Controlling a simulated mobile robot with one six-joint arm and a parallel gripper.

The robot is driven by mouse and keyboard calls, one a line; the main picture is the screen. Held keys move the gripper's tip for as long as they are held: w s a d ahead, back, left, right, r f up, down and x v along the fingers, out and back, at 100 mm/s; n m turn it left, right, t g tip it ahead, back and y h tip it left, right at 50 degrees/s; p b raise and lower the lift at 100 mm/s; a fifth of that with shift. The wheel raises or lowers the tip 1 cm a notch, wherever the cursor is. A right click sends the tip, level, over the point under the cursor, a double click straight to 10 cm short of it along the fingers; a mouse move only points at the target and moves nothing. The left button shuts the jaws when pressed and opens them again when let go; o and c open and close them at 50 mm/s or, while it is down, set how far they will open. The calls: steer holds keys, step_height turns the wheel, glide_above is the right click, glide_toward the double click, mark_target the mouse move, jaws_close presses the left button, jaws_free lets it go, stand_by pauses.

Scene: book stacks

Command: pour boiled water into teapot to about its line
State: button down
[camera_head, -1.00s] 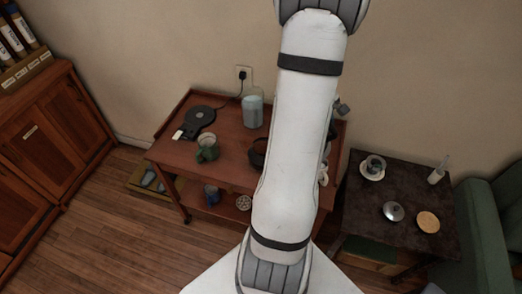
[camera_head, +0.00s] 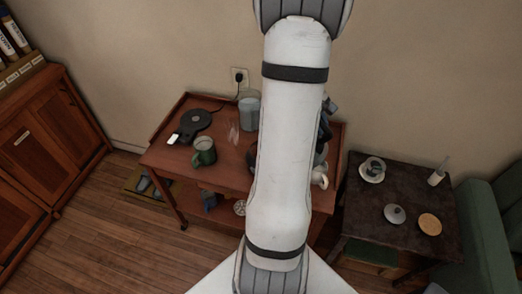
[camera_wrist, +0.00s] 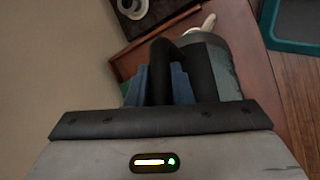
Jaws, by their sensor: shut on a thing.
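In the wrist view my gripper (camera_wrist: 164,80) is shut on the black handle of a grey kettle (camera_wrist: 218,62). In the head view my arm hides most of the kettle and gripper. A cream-white piece with a curved outline (camera_head: 320,177), perhaps part of the teapot, shows just right of my arm at the trolley's right end. A pale tip (camera_wrist: 207,22) shows beyond the kettle in the wrist view. I cannot tell whether the kettle's spout is over the teapot. The teapot's line and any water stream are not visible.
The wooden trolley (camera_head: 170,157) holds a black round base (camera_head: 196,120), a green mug (camera_head: 204,151) and a clear jug (camera_head: 249,111).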

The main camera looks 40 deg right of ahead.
steer(key=shift+s+r, duration=0.1)
steer(key=shift+r, duration=0.05)
steer(key=shift+w+a+r+g+h+b, duration=0.3)
steer(key=shift+w+g+h+b, duration=0.2)
steer(key=shift+g+b, duration=0.15)
stand_by(2.3)
